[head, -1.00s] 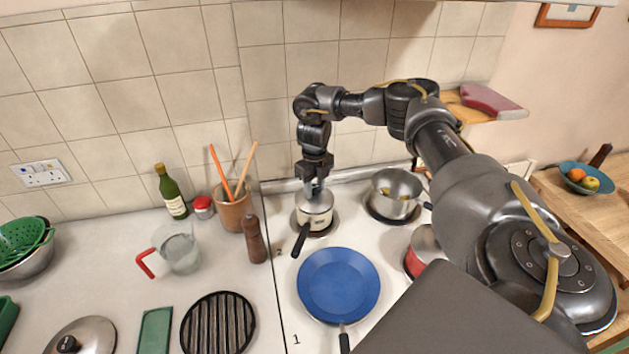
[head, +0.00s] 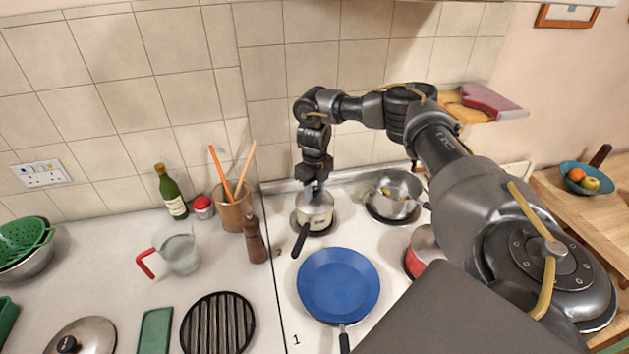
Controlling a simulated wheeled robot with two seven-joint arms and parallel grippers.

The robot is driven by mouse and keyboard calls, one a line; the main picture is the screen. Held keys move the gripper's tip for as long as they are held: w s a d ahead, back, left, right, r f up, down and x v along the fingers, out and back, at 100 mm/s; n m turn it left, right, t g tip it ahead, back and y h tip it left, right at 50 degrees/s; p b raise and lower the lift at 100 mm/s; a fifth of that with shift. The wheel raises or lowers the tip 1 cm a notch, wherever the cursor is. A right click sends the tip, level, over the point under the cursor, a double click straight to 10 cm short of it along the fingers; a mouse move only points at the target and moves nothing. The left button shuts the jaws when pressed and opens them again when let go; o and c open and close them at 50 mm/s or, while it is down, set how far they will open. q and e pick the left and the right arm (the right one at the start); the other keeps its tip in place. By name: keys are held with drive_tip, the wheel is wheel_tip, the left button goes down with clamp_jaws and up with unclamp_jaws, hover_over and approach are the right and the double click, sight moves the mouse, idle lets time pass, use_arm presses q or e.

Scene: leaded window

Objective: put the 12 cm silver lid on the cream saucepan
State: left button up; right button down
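The cream saucepan (head: 318,222) stands on the back left burner of the white hob, with its dark handle pointing toward the front left. The 12 cm silver lid (head: 309,203) is small at the pan's mouth, under my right gripper (head: 314,192). The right gripper points straight down over the pan, its fingers close together at the lid's middle, and looks shut on the lid's knob. The fingers hide the knob. I cannot tell whether the lid's rim rests fully on the pan. My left gripper is not in view.
A steel pan (head: 394,195) stands right of the saucepan, a red pan (head: 420,252) nearer, partly behind my arm. A blue frying pan (head: 338,284) is in front. A pepper mill (head: 255,240) and utensil pot (head: 234,212) stand left. A larger lid (head: 95,336) lies front left.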

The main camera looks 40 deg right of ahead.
idle(0.3)
drive_tip(key=shift+c, duration=1.6)
unclamp_jaws()
drive_tip(key=shift+r+p, duration=2.15)
drive_tip(key=shift+r, duration=1.3)
